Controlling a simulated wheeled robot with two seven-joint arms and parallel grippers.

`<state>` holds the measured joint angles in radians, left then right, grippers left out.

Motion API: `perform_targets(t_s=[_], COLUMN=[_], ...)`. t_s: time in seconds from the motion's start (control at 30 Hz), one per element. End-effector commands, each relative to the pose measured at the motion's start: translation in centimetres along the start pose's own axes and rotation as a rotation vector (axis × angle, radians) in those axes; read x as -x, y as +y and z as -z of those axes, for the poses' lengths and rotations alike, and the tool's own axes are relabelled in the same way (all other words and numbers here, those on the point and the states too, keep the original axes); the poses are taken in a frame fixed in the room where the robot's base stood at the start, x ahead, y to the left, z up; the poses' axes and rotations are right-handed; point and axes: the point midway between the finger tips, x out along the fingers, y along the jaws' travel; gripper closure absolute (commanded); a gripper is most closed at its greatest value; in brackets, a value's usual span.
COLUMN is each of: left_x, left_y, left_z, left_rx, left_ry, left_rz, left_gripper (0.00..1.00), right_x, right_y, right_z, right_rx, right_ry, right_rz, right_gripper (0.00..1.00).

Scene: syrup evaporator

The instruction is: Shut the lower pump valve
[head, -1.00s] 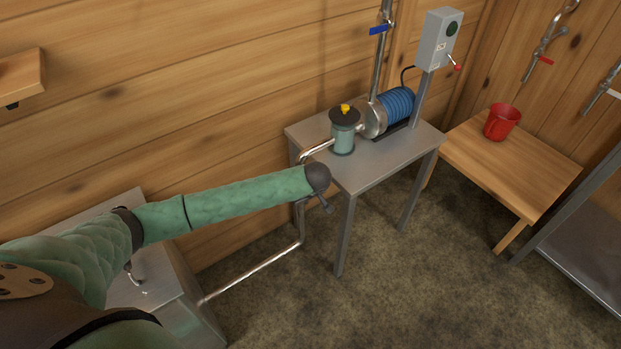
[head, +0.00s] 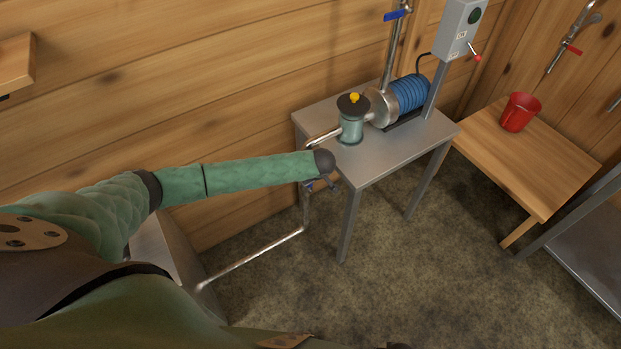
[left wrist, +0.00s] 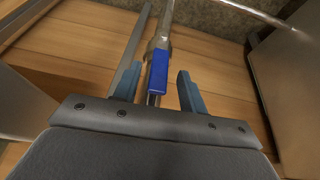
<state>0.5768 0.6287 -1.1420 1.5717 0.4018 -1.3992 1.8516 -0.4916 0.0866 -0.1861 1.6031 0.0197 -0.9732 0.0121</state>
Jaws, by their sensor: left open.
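The lower pump valve's blue handle (left wrist: 158,72) shows in the left wrist view, on a metal pipe (left wrist: 166,18) and roughly in line with it. In the head view only a bit of blue (head: 310,184) shows below my left wrist; the rest of the valve is hidden. My left gripper (left wrist: 157,88) is open, with one finger on each side of the handle and visible gaps to both. In the head view the left gripper (head: 324,184) is small and partly covered by my wrist, beside the pump table's left edge. My right gripper is not in view.
The steel pump table (head: 385,160) carries a filter jar (head: 352,128) with a yellow knob and a blue pump (head: 409,93). Another blue-handled valve (head: 397,15) is on the upright pipe above. The floor in front is clear.

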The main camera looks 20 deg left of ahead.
Motion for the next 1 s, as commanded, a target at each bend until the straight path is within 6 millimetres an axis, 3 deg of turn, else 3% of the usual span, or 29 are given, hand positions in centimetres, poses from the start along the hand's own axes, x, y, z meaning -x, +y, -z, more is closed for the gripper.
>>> perform_targets(t_s=[0.3, 0.5, 0.53, 1.0], left_x=[-0.28, -0.26, -0.26, -0.19], left_y=[0.01, 0.01, 0.01, -0.18], left_z=[-0.06, -0.05, -0.05, -0.13], left_rx=[0.0, 0.0, 0.0, 0.007], left_ry=[0.0, 0.0, 0.0, -0.002], left_rz=[0.0, 0.0, 0.0, -0.013], left_gripper=[0.58, 0.97, 1.0, 1.0], right_x=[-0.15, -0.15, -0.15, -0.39], right_y=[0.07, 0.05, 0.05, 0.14], right_z=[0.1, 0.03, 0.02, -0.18], right_rx=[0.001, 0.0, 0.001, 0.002], right_ry=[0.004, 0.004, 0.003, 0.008], right_rz=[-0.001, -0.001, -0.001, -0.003], right_gripper=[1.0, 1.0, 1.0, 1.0])
